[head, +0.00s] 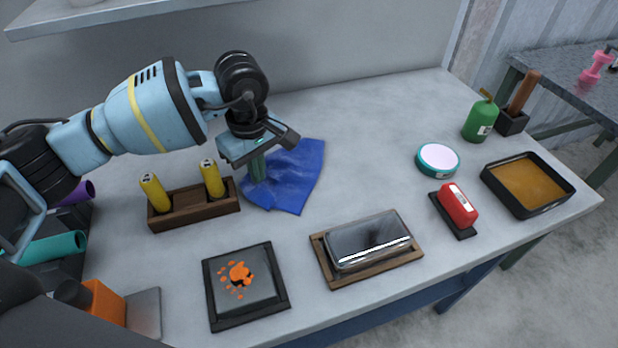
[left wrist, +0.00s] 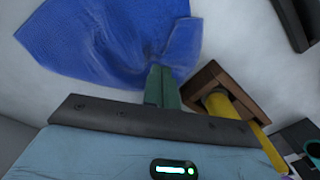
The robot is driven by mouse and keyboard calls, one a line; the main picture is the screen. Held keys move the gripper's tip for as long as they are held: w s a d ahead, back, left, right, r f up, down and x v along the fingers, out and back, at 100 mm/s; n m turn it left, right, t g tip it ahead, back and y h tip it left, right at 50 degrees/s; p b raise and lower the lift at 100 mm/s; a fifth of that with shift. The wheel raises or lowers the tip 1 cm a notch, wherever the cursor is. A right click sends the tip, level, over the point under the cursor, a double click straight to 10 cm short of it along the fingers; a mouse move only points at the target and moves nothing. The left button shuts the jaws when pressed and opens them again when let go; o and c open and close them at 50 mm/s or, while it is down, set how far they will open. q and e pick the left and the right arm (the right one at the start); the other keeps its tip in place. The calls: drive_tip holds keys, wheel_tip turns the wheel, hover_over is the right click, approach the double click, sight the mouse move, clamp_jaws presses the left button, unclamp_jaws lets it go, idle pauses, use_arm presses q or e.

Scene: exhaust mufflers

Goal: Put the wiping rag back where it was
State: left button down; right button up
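My left gripper (head: 257,172) comes down over the rag's left part. Its green fingertips are together at the cloth, which bunches up around them. In the left wrist view, the rag (left wrist: 105,40) spreads out beyond the closed green fingers (left wrist: 161,82), with folds running to their tips. The pinched bit of cloth itself is hidden. My right gripper is not in view.
A wooden holder (head: 190,208) with two yellow-handled tools stands just left of the rag. In front are a black tray with orange bits (head: 215,290) and a grey block on a wooden tray (head: 318,250). Table space right of the rag, up to the round tin (head: 437,160), is clear.

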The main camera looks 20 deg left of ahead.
use_arm(q)
drive_tip(key=shift+f, duration=0.15)
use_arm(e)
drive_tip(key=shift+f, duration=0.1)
